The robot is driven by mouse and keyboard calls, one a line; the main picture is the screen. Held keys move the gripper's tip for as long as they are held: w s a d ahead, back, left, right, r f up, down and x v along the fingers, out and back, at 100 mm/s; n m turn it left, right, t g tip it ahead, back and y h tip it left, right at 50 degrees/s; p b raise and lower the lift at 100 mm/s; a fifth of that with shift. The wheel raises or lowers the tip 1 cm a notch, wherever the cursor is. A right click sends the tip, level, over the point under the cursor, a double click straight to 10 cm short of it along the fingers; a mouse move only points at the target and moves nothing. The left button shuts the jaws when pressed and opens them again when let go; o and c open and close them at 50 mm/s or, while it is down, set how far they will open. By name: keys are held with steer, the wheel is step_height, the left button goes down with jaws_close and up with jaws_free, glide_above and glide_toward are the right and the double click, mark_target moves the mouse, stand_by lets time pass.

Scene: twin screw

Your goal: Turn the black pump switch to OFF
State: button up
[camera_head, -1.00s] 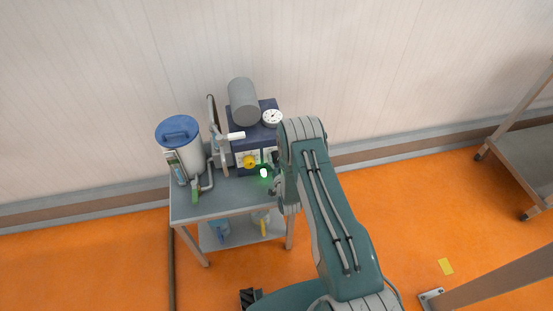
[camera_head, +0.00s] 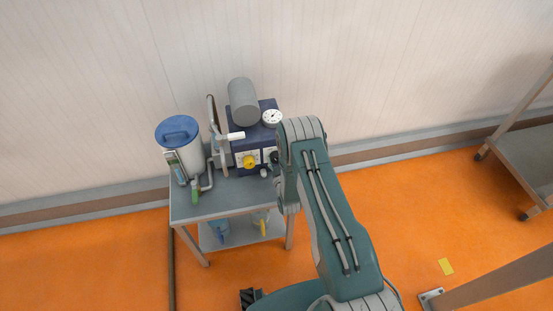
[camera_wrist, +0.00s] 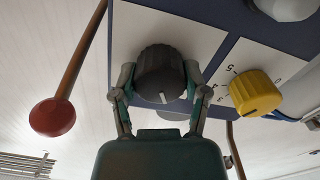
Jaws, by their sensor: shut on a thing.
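The black pump switch (camera_wrist: 160,72) is a ribbed round knob on a white plate (camera_wrist: 188,38) of the blue pump unit (camera_head: 270,110). In the wrist view my gripper (camera_wrist: 160,80) is shut on it, one finger on each side. A short white mark on the knob points toward the bottom of the wrist view. I see no readable ON or OFF label on the plate. In the head view my arm hides part of the switch area. The small indicator lamp (camera_head: 264,172) on the unit's front is unlit.
A yellow numbered knob (camera_wrist: 255,92) sits close beside the switch; it also shows in the head view (camera_head: 249,162). A red ball-ended lever (camera_wrist: 53,116) is on the other side. A blue-lidded canister (camera_head: 178,138) shares the grey cart (camera_head: 225,199). Open floor lies right of my arm.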

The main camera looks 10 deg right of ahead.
steer(key=shift+a, duration=0.1)
stand_by(0.4)
steer(key=o, duration=1.1)
steer(key=shift+o, duration=0.2)
steer(key=s, duration=1.2)
